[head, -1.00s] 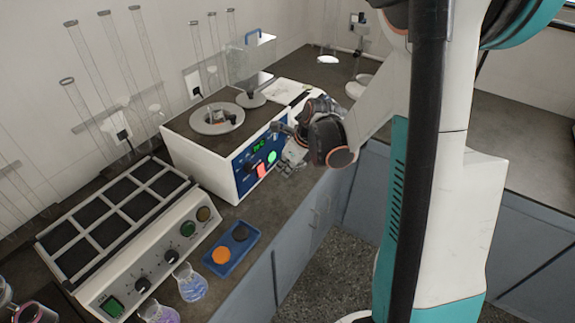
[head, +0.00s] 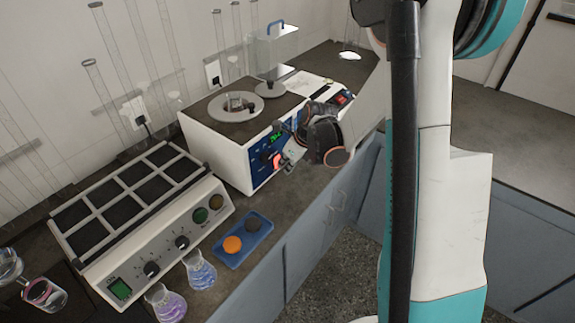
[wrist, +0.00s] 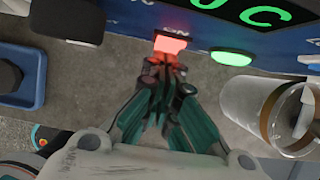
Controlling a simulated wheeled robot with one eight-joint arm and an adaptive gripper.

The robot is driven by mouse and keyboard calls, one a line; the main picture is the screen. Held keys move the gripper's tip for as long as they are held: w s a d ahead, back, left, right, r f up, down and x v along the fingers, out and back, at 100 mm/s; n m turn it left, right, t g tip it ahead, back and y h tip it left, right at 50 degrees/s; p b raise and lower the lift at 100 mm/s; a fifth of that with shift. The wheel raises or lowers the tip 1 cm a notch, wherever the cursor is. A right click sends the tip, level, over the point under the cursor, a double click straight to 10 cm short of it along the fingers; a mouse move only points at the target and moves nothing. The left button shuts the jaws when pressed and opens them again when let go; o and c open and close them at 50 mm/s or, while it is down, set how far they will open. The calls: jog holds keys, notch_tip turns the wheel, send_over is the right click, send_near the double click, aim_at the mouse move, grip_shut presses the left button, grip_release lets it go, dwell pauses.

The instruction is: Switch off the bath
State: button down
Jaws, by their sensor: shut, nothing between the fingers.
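The bath (head: 215,147) is a white box with a dark top and a blue front panel. A lit green display (wrist: 250,12) shows on the panel in the wrist view. Below it is a red lit switch (wrist: 171,44) marked ON, with a lit green button (wrist: 231,58) to its right and a black knob (wrist: 75,22) to its left. The red switch shows partly in the head view (head: 277,160). My gripper (wrist: 168,72) is shut and empty, its fingertips right by the switch's lower edge. I cannot tell whether they touch it.
A blue tray (head: 262,248) with an orange and a dark round piece lies in front. Left of it are flasks (head: 200,272) and a white multi-plate unit (head: 165,250) with knobs. A clear box (head: 276,52) stands behind the bath. Cabinets drop below the bench edge.

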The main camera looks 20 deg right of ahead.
jog(key=shift+w+a+f+b, duration=0.1)
jog(key=shift+w+f+b, duration=0.15)
jog(key=shift+f+b, duration=0.05)
jog(key=shift+r, duration=0.2)
jog(key=shift+r+p, duration=0.55)
jog(key=shift+r, duration=0.1)
